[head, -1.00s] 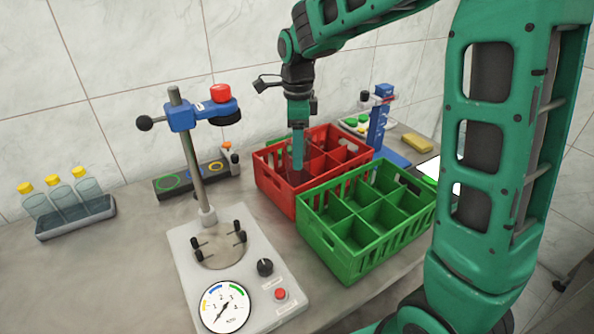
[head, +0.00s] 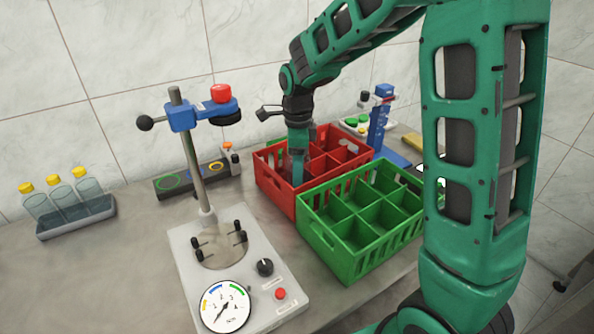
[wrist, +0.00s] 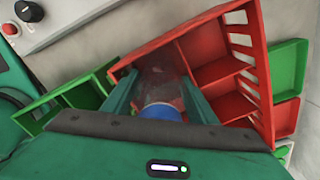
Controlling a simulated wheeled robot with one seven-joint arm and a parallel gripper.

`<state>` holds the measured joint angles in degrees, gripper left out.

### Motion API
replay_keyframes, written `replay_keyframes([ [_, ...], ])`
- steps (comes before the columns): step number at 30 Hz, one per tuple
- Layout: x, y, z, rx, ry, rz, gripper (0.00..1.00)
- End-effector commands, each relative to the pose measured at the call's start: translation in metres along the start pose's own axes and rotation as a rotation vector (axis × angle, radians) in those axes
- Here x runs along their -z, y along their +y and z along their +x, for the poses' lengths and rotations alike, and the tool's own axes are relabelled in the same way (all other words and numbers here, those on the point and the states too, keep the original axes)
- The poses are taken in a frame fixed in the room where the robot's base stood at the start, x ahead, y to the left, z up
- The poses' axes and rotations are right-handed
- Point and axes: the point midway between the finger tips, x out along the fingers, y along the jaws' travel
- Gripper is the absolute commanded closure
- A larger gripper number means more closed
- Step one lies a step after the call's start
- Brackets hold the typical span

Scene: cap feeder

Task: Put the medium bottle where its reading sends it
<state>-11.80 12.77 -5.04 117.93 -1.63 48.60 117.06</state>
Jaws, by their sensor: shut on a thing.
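My gripper (head: 297,172) is shut on a clear bottle with a blue cap (wrist: 161,112). The bottle's glassy body (wrist: 160,75) shows between the fingers in the wrist view, pointing down into a left compartment of the red crate (head: 276,190). In the head view the bottle is hidden by the crate wall and my fingers. I cannot tell whether it touches the crate floor. The test stand's gauge (head: 226,306) has yellow, blue and green bands, and its thin needle points toward the lower left. The green crate (head: 345,268) stands in front, its visible compartments empty.
Several yellow-capped bottles (head: 62,201) stand in a grey tray (head: 76,222) at the left. The stand's post (head: 195,165) rises left of the crates. A blue device (head: 378,128) stands behind them at the right. The counter between tray and stand is clear.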

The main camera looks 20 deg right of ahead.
Motion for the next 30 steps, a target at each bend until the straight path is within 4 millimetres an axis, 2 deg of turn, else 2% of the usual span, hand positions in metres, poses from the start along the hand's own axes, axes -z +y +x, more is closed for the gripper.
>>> replay_keyframes([
  [1,0.000,0.000,0.001,-0.001,0.000,0.000,0.45],
  [2,0.000,0.000,0.001,0.000,0.000,0.000,0.40],
  [9,0.000,0.000,0.000,0.000,0.000,0.000,0.40],
  [13,0.000,-0.001,-0.008,0.002,-0.001,0.000,0.40],
  [17,0.000,-0.001,-0.027,0.004,-0.002,0.001,0.40],
  [24,0.001,-0.001,-0.076,0.003,-0.002,0.002,0.40],
  [30,0.001,-0.001,-0.107,0.002,-0.001,0.002,0.40],
])
